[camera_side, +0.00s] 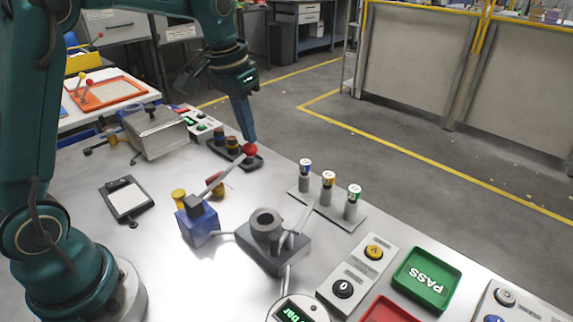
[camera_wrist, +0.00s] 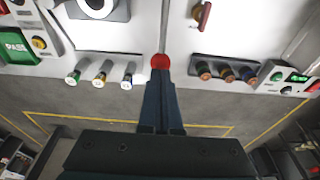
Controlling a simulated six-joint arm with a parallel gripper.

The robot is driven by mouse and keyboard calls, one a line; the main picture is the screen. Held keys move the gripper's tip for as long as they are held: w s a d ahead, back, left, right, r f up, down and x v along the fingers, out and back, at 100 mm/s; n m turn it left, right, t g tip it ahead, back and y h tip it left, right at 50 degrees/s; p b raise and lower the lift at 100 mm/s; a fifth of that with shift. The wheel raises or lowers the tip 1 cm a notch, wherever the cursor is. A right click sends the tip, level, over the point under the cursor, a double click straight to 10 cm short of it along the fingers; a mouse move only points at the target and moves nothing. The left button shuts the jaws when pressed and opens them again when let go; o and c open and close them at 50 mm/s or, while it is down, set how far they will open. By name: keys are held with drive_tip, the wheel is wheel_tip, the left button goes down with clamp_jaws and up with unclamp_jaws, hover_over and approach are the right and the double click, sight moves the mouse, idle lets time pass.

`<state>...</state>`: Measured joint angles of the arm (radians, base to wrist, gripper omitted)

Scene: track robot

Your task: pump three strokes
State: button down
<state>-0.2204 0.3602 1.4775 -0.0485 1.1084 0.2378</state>
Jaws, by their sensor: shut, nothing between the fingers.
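A red ball knob (camera_side: 249,149) sits at the end of a thin grey lever (camera_side: 213,185), which slants up from a blue block (camera_side: 197,224) on the table. My gripper (camera_side: 250,138) points down with its fingers shut and empty, its tips at the knob's upper side. In the wrist view the knob (camera_wrist: 160,61) shows just beyond the shut fingertips (camera_wrist: 160,76); whether they touch I cannot tell. A grey unit with a round cylinder (camera_side: 266,223) stands right of the blue block, joined by a tube. A round gauge with a green display (camera_side: 295,313) is partly cut off.
Three capped cells (camera_side: 328,180) stand in a rack on the right. A dark tray with several round pieces (camera_side: 232,145) lies close behind the knob. A metal box (camera_side: 157,132), a green PASS tray (camera_side: 427,279) and a button panel (camera_side: 357,275) surround the work.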

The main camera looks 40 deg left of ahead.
drive_tip(key=shift+r, duration=2.15)
drive_tip(key=shift+d+r, duration=0.1)
drive_tip(key=s+d+r+m+t, duration=0.1)
drive_tip(key=s+d+r, duration=0.1)
drive_tip(key=s, duration=0.3)
drive_tip(key=s+d+r+t, duration=0.1)
drive_tip(key=s+d+r, duration=0.2)
drive_tip(key=s, duration=0.1)
drive_tip(key=s+d+f+n+t, duration=0.1)
drive_tip(key=s+f, duration=0.7)
drive_tip(key=s, duration=0.1)
drive_tip(key=shift+d, duration=0.15)
